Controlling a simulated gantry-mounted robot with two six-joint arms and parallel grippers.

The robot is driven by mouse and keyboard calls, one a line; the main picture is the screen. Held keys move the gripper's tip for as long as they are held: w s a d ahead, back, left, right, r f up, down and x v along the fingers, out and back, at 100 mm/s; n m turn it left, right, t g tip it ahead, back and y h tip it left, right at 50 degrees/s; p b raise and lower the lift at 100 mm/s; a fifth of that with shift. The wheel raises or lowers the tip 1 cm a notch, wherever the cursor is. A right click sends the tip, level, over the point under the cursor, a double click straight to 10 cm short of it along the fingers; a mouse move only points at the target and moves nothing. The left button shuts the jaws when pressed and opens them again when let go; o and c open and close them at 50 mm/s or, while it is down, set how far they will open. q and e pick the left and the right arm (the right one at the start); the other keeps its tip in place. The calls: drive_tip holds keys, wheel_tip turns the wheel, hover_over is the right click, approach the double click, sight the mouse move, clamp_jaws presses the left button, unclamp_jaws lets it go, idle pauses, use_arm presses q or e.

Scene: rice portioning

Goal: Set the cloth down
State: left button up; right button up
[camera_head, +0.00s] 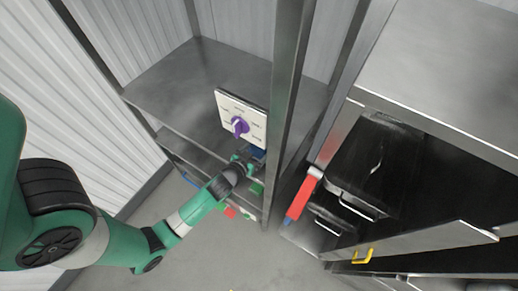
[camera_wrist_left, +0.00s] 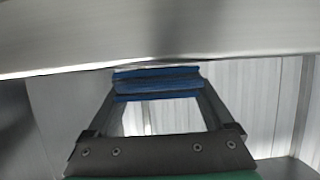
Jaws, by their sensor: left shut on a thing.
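The cloth appears as a folded blue strip (camera_wrist_left: 157,87) between my finger ends in the left wrist view. In the head view a small blue patch (camera_head: 258,152) shows beside the gripper, below the white panel; most of it is hidden. My left gripper (camera_head: 247,157) is shut on the cloth and reaches in at the metal rack, below its upper shelf. In the left wrist view the left gripper (camera_wrist_left: 156,100) lies under a broad metal surface. I cannot tell whether the cloth touches a shelf. My right gripper is not in view.
The steel rack has an upper shelf (camera_head: 190,75), a front post (camera_head: 288,90) and a white panel with a purple knob (camera_head: 240,127). To the right are black drawers (camera_head: 375,165), a red object (camera_head: 304,190) and a yellow handle (camera_head: 362,257). The floor (camera_head: 230,260) is largely clear.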

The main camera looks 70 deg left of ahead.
use_arm(q)
drive_tip(key=shift+f, duration=0.1)
drive_tip(key=shift+f, duration=0.15)
drive_tip(key=o, duration=1.4)
drive_tip(key=shift+c, duration=0.2)
drive_tip(key=shift+r, duration=0.4)
drive_tip(key=v, duration=1.2)
drive_tip(key=shift+b, duration=0.3)
drive_tip(key=shift+f, duration=0.15)
